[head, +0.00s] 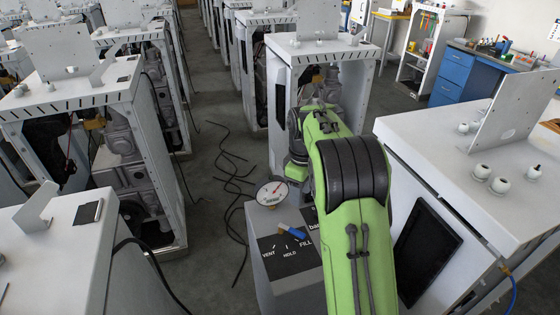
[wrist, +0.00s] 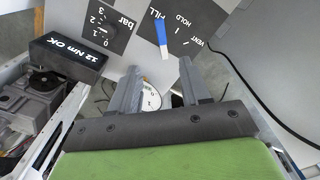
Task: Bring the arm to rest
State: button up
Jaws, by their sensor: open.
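My green arm (head: 350,190) reaches out over a grey pedestal (head: 262,290) in the head view, bent at its dark joint. The arm hides my gripper there. In the wrist view my gripper (wrist: 160,72) is open, its two grey fingers apart with nothing held between them. A blue lever with a white end (wrist: 162,36) sits on the panel just beyond the fingers; its blue end points towards FILL. It also shows in the head view (head: 292,232). A round white gauge (head: 272,193) stands at the pedestal's back and shows partly between the fingers (wrist: 151,98).
A black dial marked bar (wrist: 105,30) and a black block reading 12 Nm OK (wrist: 70,56) are close by. White cabinets (head: 480,140) stand right and left (head: 75,85). Loose black cables (head: 232,170) lie on the aisle floor, otherwise clear. A blue workbench (head: 458,80) is at back right.

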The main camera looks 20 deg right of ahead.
jog(key=s+a+r+m+t, duration=0.25)
jog(key=s+a+r, duration=0.25)
jog(key=s+r, duration=0.55)
jog(key=s+a+m+t, duration=0.1)
jog(key=s+m, duration=0.1)
jog(key=s, duration=0.7)
jog(key=s+a+f+m+t, duration=0.1)
jog(key=s+a+m+t, duration=0.1)
jog(key=s, duration=0.7)
jog(key=shift+m, duration=0.85)
